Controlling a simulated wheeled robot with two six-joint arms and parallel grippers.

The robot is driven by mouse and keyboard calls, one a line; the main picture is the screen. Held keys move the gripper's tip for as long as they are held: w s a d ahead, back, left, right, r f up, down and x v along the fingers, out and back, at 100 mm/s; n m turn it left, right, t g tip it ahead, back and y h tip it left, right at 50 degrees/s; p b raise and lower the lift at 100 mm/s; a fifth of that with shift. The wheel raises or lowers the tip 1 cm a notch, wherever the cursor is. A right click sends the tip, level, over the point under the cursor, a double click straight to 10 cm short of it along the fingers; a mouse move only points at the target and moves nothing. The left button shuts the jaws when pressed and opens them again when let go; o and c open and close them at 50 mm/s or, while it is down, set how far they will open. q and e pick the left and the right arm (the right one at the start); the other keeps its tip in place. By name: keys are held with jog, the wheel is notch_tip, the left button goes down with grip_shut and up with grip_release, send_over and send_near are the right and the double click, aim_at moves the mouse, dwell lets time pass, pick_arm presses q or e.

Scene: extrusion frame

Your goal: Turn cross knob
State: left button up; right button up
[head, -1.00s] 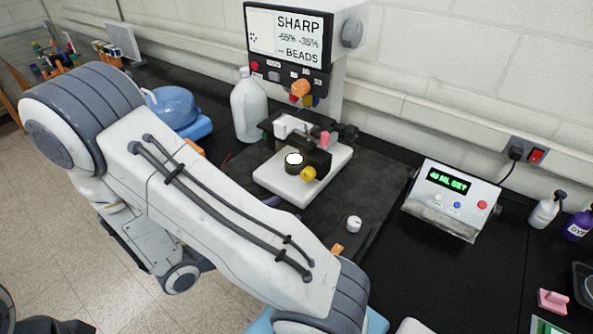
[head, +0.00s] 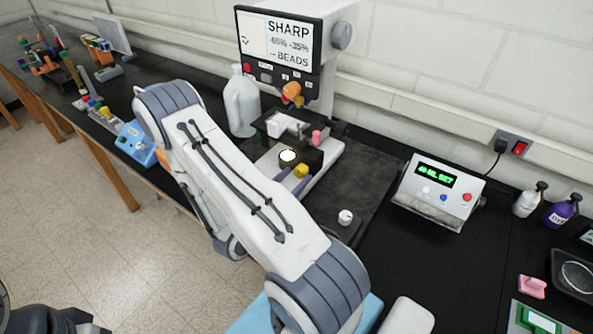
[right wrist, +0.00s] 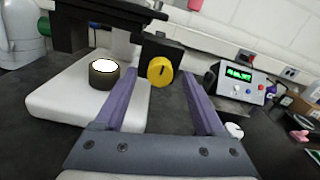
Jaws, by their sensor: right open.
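A round yellow knob (head: 301,171) sits low on the front of a dark block (head: 308,155) on the white stage of the machine. In the right wrist view the yellow knob (right wrist: 160,70) faces me and shows a dark slot. I cannot tell whether this is the knob the task calls cross. My right gripper (head: 293,180) is open, its two purple fingers just in front of the yellow knob. In the right wrist view the open gripper (right wrist: 158,76) has one finger to each side of the knob, with no clear contact. My left gripper is not in view.
The machine's panel has an orange knob (head: 291,90); a pink knob (head: 317,136) is above the yellow one. A white knob (head: 345,217) lies on the dark mat. A display box (head: 438,193) stands right.

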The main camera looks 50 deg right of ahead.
jog(key=shift+w+d, duration=0.1)
jog(key=shift+d, duration=0.6)
grip_shut()
